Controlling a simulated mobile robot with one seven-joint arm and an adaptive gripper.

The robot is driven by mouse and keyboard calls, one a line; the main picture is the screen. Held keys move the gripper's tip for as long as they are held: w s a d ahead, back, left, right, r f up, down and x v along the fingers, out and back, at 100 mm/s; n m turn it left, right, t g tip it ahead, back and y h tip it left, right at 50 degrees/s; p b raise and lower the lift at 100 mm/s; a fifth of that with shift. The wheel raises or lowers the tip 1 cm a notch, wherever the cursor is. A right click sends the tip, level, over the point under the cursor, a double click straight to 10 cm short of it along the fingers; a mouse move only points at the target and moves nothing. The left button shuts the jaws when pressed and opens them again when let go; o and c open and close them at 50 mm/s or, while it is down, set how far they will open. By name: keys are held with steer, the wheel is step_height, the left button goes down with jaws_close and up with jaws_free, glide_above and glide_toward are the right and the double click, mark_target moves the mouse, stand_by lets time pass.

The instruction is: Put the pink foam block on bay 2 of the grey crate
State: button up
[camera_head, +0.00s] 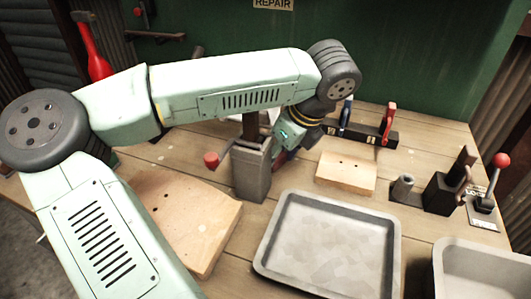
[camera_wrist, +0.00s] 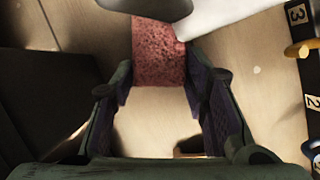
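The pink foam block (camera_wrist: 160,58) shows at the top middle of the wrist view, its far end hidden by a grey rounded part. My gripper (camera_wrist: 160,88) is open, with one finger on each side of the block's near end and narrow gaps beside it. I cannot tell how far above the block the fingertips are. In the head view a small reddish patch (camera_head: 282,157), perhaps the block, shows below my wrist. A shallow grey tray (camera_head: 335,247) is empty at the front; no numbered bays show on it, and I cannot tell whether it is the grey crate.
A grey vise-like block (camera_head: 251,172) stands close left of my wrist. A dark rack (camera_head: 375,134) with red and blue clips is behind; numbers 3 and 2 show on a dark strip (camera_wrist: 303,50). Wooden boards, a red-knobbed lever (camera_head: 500,162) and another tray (camera_head: 485,268) occupy the bench.

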steer(key=shift+c, duration=1.1)
steer(key=shift+r, duration=0.1)
steer(key=shift+s+d+r+b, duration=0.2)
steer(key=shift+b, duration=0.1)
steer(key=s+d+r+b, duration=0.3)
steer(key=s+d+r, duration=0.4)
steer(key=d, duration=0.3)
steer(key=shift+s+d+r+b, duration=0.15)
steer(key=shift+s+r+b, duration=0.2)
steer(key=shift+s, duration=0.5)
steer(key=shift+f, duration=0.15)
